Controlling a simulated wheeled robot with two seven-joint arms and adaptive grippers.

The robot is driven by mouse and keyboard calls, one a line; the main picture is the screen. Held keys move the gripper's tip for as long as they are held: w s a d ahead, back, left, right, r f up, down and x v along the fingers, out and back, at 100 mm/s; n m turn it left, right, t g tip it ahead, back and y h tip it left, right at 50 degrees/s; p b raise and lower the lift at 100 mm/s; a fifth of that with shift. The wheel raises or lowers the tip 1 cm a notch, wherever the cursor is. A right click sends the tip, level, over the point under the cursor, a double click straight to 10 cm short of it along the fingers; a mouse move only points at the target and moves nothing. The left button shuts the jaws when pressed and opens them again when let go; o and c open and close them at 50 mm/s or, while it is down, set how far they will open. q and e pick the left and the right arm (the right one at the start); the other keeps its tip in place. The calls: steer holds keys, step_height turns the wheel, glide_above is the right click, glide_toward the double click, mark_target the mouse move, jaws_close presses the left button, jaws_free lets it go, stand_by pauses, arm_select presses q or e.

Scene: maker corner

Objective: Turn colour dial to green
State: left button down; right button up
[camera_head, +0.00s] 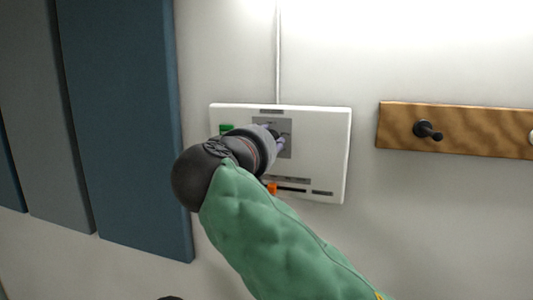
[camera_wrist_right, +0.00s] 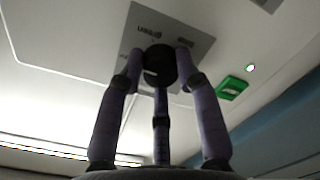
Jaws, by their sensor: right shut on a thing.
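The colour dial (camera_wrist_right: 160,62) is a black round knob with a white mark, set on a grey plate (camera_wrist_right: 195,45) of the white wall panel (camera_head: 332,150). A label reading "green" is printed on the plate in the right wrist view. A second label there is too blurred to read. My right gripper (camera_head: 276,136) reaches the plate, and its fingers, also in the right wrist view (camera_wrist_right: 160,75), are shut around the dial. In the head view the dial is mostly hidden by the gripper. My left gripper is not in view.
The panel also carries a green part (camera_head: 226,129) at its upper left and an orange slider (camera_head: 271,188) near its bottom. A wooden rail (camera_head: 480,130) with a black peg is on the right. Blue and grey wall panels (camera_head: 120,120) stand on the left.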

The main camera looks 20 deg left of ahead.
steer(key=shift+m+y+b, duration=0.3)
steer(key=shift+m+b, duration=2.4)
steer(key=shift+m, duration=1.8)
steer(key=shift+d, duration=0.1)
steer(key=o, duration=1.2)
steer(key=shift+w, duration=0.1)
steer(key=shift+c, duration=0.2)
steer(key=s, duration=1.2)
steer(key=shift+r, duration=0.15)
